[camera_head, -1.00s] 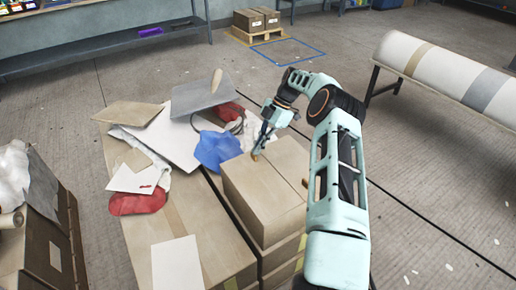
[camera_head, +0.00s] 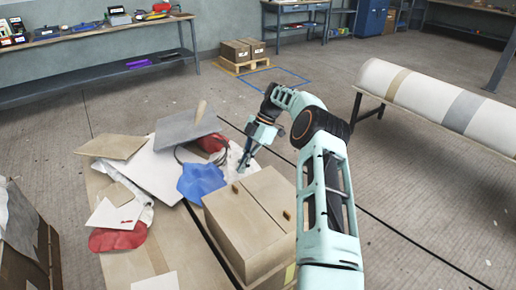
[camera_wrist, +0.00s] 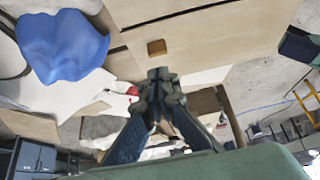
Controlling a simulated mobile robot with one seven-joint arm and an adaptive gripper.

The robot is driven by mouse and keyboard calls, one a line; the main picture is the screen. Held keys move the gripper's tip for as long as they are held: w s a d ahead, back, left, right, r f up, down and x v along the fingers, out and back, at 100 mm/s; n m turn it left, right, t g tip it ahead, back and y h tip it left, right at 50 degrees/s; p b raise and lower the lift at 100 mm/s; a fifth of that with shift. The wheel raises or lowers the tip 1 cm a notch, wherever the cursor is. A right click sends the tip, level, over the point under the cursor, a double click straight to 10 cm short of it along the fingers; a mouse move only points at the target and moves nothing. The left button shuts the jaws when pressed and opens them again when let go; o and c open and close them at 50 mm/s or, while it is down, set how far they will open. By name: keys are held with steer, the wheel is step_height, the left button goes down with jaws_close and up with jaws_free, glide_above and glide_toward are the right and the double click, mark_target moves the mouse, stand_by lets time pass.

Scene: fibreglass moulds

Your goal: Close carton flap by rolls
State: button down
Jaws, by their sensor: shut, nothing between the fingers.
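A brown carton (camera_head: 238,228) stands at the centre of the head view. Its top panels (camera_head: 267,188) lie about flat, with a seam between them and small dark cut-outs. My gripper (camera_head: 242,170) is just beyond the carton's far top edge, its fingers pointing down. In the wrist view my gripper (camera_wrist: 158,76) is shut and empty. A brown carton panel with a cut-out (camera_wrist: 215,38) fills the upper part of that view, beside the fingertips. I cannot tell whether the fingertips touch the carton.
A blue cloth (camera_head: 201,181), a grey board (camera_head: 188,128), white sheets (camera_head: 158,168) and a red bundle (camera_head: 118,240) clutter the left. A large white roll (camera_head: 410,85) lies on a stand at right. Floor between is open.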

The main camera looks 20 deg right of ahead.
steer(key=d+p+v, duration=0.1)
steer(key=p+v, duration=0.5)
steer(key=v, duration=0.1)
steer(key=shift+w+f+p, duration=0.2)
steer(key=shift+p, duration=0.2)
steer(key=shift+s+d+p, duration=0.1)
steer(key=shift+d+p, duration=0.05)
steer(key=shift+p, duration=0.2)
